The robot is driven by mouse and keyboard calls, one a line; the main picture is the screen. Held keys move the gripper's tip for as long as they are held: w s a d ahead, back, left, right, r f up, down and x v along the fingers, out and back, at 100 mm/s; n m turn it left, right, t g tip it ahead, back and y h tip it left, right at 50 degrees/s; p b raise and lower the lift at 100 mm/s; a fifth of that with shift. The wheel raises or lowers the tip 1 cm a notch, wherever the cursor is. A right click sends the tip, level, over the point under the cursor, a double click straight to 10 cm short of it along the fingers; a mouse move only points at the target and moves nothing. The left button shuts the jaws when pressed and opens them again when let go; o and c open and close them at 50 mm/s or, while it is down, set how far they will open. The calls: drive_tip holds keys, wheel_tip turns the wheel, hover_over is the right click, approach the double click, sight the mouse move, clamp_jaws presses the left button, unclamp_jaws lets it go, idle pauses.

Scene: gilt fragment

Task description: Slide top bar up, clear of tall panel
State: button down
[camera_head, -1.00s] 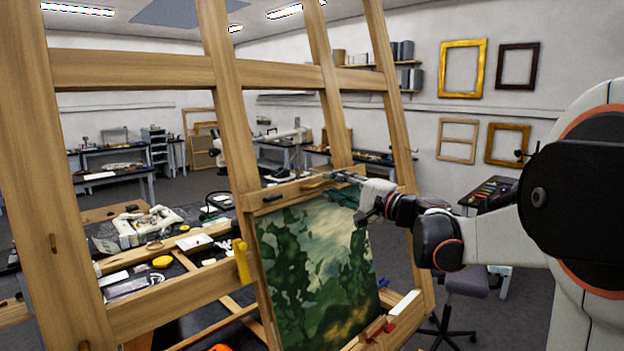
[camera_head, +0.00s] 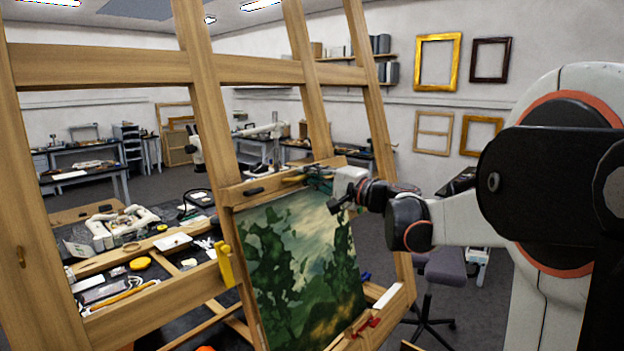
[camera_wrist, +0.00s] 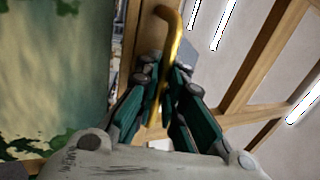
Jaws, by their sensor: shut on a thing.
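The top bar (camera_head: 235,194) is a wooden rail across the easel. It sits at the upper edge of the tall panel (camera_head: 300,260), a green landscape painting, with no clear gap between them. My gripper (camera_head: 296,179) is at the bar's middle, reaching in from the right. In the wrist view, my gripper (camera_wrist: 166,85) is shut on a bent brass handle (camera_wrist: 176,45), which stands out between the green fingers. The painting (camera_wrist: 50,70) fills the left of that view.
The easel's tall wooden posts (camera_head: 207,120) and crossbar (camera_head: 262,70) stand close around the bar. A yellow clamp (camera_head: 224,265) is at the panel's left and a red clip (camera_head: 362,327) at its bottom. A cluttered bench (camera_head: 120,270) lies behind, and a stool (camera_head: 440,267) stands right.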

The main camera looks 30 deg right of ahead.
wheel_tip(320, 180, up, 9)
drive_tip(key=w+p, duration=0.2)
drive_tip(key=p, duration=0.1)
drive_tip(key=shift+w+a, duration=0.2)
drive_tip(key=shift+a, duration=0.2)
drive_tip(key=c, duration=1.7)
unclamp_jaws()
drive_tip(key=v, duration=0.7)
drive_tip(key=shift+s+f, duration=0.1)
drive_tip(key=shift+s, duration=0.2)
